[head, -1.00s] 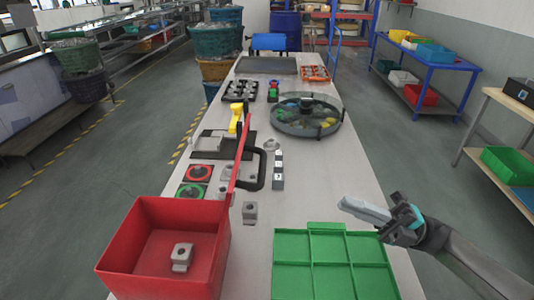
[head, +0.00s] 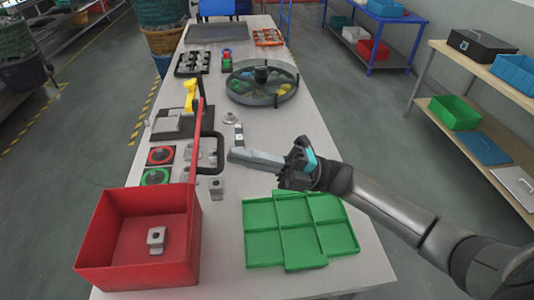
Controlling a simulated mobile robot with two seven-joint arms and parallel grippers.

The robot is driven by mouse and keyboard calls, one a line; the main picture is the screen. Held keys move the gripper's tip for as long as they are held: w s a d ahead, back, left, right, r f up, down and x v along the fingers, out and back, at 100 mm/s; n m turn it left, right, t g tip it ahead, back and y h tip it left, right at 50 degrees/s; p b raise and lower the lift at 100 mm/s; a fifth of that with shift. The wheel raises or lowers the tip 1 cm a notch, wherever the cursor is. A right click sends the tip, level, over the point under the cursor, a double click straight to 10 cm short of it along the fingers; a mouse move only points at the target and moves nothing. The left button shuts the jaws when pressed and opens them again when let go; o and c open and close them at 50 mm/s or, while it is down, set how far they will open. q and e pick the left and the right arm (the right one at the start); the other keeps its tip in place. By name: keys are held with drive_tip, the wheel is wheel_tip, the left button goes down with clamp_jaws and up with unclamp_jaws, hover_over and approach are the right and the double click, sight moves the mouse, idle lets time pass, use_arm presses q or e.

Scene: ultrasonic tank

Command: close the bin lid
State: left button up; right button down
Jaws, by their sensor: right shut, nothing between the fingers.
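The red bin (head: 95,240) stands at the front left of the table, open at the top, with a grey metal part (head: 157,240) inside. Its red lid (head: 196,145) stands up near vertical at the bin's right back side, seen almost edge-on. A black handle (head: 219,150) sticks out from the lid's right face. My right gripper (head: 232,155) is shut and empty, with its fingers pointing left. In the picture its tips are just right of the handle; I cannot tell whether they touch it. My left gripper is out of view.
A green divided tray (head: 286,207) lies below my right arm. Grey metal parts (head: 217,189) stand beside the bin. Red and green round-marked plates (head: 160,155) lie behind it. A round clear-topped wheel (head: 262,83) stands farther back.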

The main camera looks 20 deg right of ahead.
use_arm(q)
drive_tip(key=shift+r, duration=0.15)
use_arm(e)
drive_tip(key=shift+w+a+r, duration=0.1)
drive_tip(key=shift+a, duration=0.2)
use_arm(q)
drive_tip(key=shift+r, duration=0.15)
use_arm(e)
drive_tip(key=shift+r, duration=0.1)
